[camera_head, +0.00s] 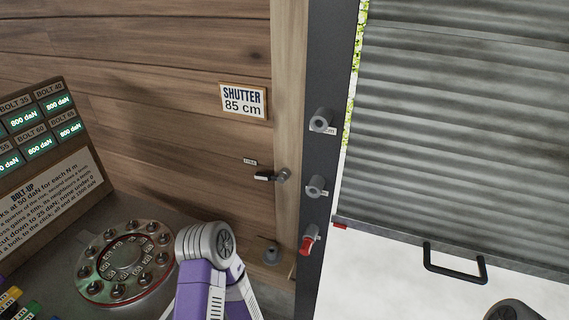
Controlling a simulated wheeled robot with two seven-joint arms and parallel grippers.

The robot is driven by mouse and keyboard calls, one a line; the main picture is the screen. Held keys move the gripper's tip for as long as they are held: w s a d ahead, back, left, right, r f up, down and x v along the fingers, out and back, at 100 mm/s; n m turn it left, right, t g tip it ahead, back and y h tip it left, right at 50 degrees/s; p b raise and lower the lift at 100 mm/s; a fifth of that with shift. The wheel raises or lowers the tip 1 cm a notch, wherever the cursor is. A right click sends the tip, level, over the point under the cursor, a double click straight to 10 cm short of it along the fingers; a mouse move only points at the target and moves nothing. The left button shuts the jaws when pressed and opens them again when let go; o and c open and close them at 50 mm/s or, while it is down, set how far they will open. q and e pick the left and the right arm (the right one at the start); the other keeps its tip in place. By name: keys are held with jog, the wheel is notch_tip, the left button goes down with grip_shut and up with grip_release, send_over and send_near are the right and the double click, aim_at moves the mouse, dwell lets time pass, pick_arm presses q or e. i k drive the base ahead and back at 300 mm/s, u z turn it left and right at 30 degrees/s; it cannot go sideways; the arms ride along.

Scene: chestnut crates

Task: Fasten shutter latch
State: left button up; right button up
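The grey corrugated shutter (460,130) fills the right side, its bottom bar (385,234) slanting across the view. A black handle (455,268) hangs at that bar, and a small red mark shows at its left end. A small lever with a dark and pale grip (265,177) sits on the wooden post left of the shutter, roughly horizontal, under a tiny label too small to read surely. I cannot tell whether it is the latch. My purple and white arm (205,275) rises at bottom centre, below the lever and apart from it. Neither gripper's fingers show.
A dark upright (333,60) carries two grey cylinders (321,120) (316,187) and a red-ended piece (309,240). A sign (243,100) reads "SHUTTER 85 cm". A round bolted plate (92,289) and a bolt panel (50,185) stand at left. White surface lies below the shutter.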

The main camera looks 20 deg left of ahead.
aim_at(282, 179)
jog(key=k, duration=1.3)
jog(key=u, duration=0.6)
jog(key=i, duration=1.6)
jog(key=z, duration=0.6)
